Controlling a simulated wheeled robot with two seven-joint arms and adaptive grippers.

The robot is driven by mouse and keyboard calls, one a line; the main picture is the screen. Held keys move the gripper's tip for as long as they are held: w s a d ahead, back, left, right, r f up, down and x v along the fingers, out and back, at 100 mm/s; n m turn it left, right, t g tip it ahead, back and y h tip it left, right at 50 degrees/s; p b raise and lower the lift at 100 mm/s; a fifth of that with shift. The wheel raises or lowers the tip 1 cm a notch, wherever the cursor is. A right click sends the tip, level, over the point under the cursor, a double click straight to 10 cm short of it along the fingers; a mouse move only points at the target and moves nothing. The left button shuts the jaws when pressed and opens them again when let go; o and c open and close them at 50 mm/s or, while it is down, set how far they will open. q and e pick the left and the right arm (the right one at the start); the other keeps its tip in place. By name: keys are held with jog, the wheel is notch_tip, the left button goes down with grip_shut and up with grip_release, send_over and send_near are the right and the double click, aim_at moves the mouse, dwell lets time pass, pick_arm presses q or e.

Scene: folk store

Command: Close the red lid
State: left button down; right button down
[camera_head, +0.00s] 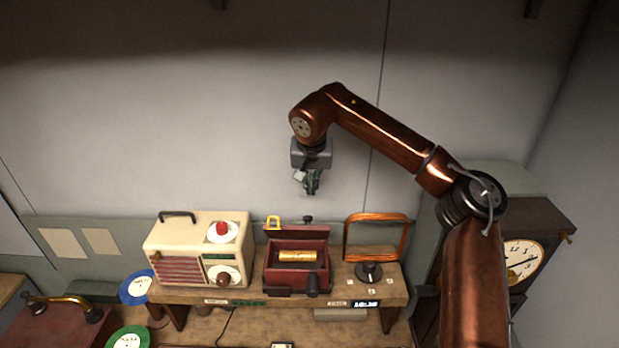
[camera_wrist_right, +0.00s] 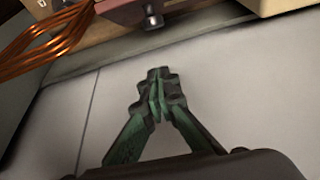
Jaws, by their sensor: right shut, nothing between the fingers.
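A dark red box (camera_head: 278,277) stands on the wooden shelf, with a brass cylinder (camera_head: 297,256) inside it. Its red lid (camera_head: 290,232) is raised at the back, so the box is open. My right gripper (camera_head: 311,190) hangs above and behind the box, in front of the wall, apart from the lid. In the right wrist view its green fingers (camera_wrist_right: 157,80) meet at the tips with nothing between them. Part of the box and a dark knob (camera_wrist_right: 153,20) show at the top of that view. My left gripper is out of view.
A cream radio (camera_head: 180,237) stands left of the box. A copper wire loop (camera_head: 376,228) on a black base stands close on the right. A clock (camera_head: 522,262) is farther right, behind my arm.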

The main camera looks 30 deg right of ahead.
aim_at(310, 217)
jog(key=f, duration=0.1)
jog(key=s+f+p, duration=0.1)
jog(key=f, duration=0.1)
jog(key=s+a+f, duration=0.1)
jog(key=f, duration=0.1)
jog(key=shift+f+p, duration=0.15)
jog(key=shift+p, duration=0.15)
jog(key=shift+w+f, duration=0.1)
jog(key=shift+w, duration=0.05)
jog(key=shift+a, duration=0.15)
